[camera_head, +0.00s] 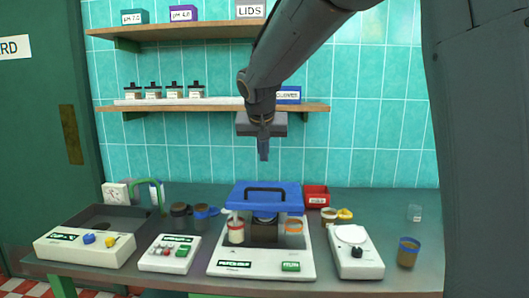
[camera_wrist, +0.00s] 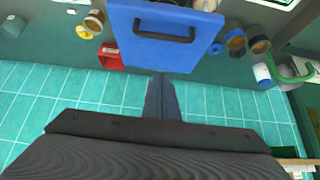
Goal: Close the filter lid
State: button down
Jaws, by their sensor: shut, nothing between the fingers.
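A blue lid (camera_head: 282,205) with a black bar handle (camera_head: 264,189) is part of a white bench device (camera_head: 262,262) in the middle of the bench. The lid is raised, with its panel facing forward above jars and a dark block. In the wrist view the blue lid (camera_wrist: 165,49) shows at the top middle, handle visible. My gripper (camera_head: 263,154) hangs above and behind the lid, near the tiled wall, apart from it. Its fingers are shut and empty, and they also show in the wrist view (camera_wrist: 159,78), pointing toward the lid's edge.
A red box (camera_head: 316,196) stands right of the lid, with a yellow-lidded jar (camera_head: 345,214) near it. White devices stand left (camera_head: 169,253) and right (camera_head: 355,252). A shelf (camera_head: 220,105) with small jars runs along the wall behind my arm.

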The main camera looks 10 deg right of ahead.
jog(key=p, duration=0.1)
send_over(266, 200)
jog(key=w, duration=0.2)
notch_tip(266, 200, down, 5)
jog(key=f, duration=0.1)
jog(key=s+f+p, duration=0.1)
jog(key=f, duration=0.1)
jog(key=shift+s+a, duration=0.15)
jog(key=shift+s+a+f, duration=0.1)
jog(key=shift+s+f, duration=0.15)
jog(key=shift+f, duration=0.1)
